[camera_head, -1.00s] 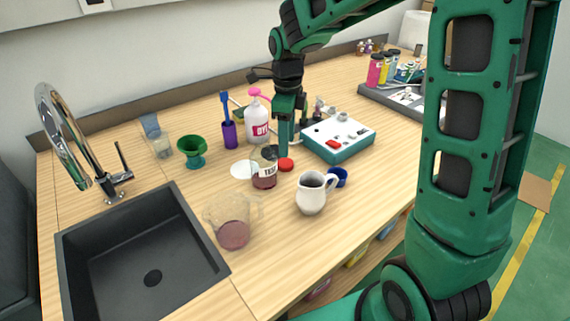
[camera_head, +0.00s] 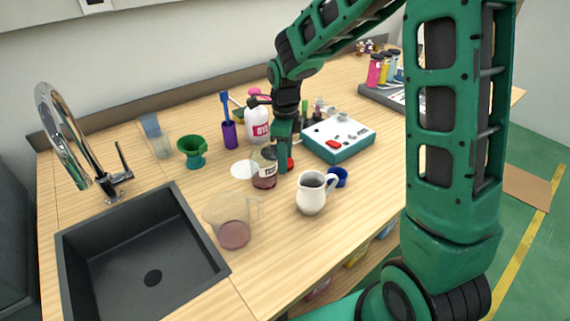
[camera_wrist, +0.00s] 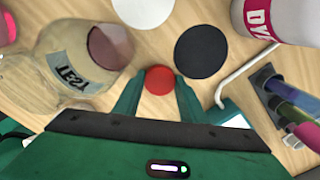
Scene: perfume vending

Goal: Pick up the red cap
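The red cap (camera_head: 291,164) lies on the wooden counter, partly hidden behind my gripper (camera_head: 284,165) in the head view. In the wrist view the red cap (camera_wrist: 159,79) sits between the tips of my gripper (camera_wrist: 159,86). The two green fingers are spread, one on each side of the cap, with a narrow gap visible beside it. I cannot tell how far above the counter the fingertips are.
A labelled glass jar (camera_head: 264,172) stands just left of my gripper. A white jug (camera_head: 311,194) and blue cap (camera_head: 339,177) are in front. The teal-sided device (camera_head: 338,140) is behind right, and the dye bottle (camera_head: 257,122) behind left. A black disc (camera_wrist: 201,51) lies near the cap.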

